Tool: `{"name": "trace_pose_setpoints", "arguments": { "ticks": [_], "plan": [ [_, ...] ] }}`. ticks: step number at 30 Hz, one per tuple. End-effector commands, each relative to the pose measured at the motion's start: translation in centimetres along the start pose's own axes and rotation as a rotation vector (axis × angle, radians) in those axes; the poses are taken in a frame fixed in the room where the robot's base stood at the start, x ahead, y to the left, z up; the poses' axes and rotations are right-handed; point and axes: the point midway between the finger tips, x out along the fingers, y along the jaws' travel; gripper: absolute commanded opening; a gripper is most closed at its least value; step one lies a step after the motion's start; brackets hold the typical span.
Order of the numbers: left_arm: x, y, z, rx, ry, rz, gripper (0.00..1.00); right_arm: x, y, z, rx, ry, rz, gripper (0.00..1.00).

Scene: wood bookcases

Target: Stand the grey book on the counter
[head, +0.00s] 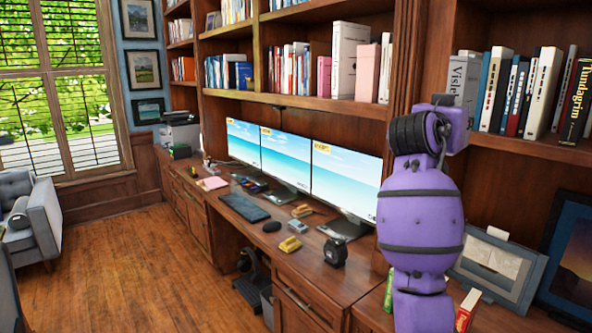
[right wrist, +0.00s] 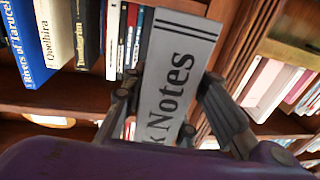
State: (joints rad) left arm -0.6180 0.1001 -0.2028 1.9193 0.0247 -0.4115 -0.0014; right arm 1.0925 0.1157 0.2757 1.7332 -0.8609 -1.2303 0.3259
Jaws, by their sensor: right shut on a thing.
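The grey book (head: 464,76), with dark lettering on its spine, is upright at the left end of the book row on the right-hand shelf. In the right wrist view the grey book (right wrist: 176,72) shows the letters "k Notes" between my fingers. My right gripper (right wrist: 172,98) is shut on it. In the head view my purple right arm rises in front of the shelf, and its fingers are hidden behind the wrist. I cannot tell whether the book still touches the shelf. The wooden counter (head: 318,278) runs below the shelves. My left gripper is in neither view.
Other books (head: 520,95) stand just right of the grey book. Three monitors (head: 345,180), a keyboard (head: 244,207) and a black tape dispenser (head: 335,252) occupy the counter. Picture frames (head: 497,265) lean at the right, and small books (head: 467,309) stand before them.

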Motion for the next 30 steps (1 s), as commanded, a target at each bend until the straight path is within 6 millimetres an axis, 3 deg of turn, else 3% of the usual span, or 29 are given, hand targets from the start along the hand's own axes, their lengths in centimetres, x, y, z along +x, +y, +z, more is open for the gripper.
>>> {"name": "trace_pose_setpoints", "arguments": {
  "ticks": [1,6,17,24,30],
  "plan": [
    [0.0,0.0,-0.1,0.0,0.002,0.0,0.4,-0.7,-0.1,2.2,-0.003,0.003,-0.033,0.0],
    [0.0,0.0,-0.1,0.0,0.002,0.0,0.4,-3.3,-0.8,9.0,-0.004,0.004,-0.149,0.0],
    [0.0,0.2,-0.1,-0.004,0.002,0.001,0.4,-10.8,-0.5,22.0,-0.006,0.001,-0.395,0.0],
    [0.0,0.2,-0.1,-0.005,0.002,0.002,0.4,-17.9,1.1,29.6,-0.004,0.0,-0.556,0.0],
    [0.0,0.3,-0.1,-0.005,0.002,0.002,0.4,-24.6,3.2,34.4,-0.001,-0.002,-0.672,0.0]
  ]
}}
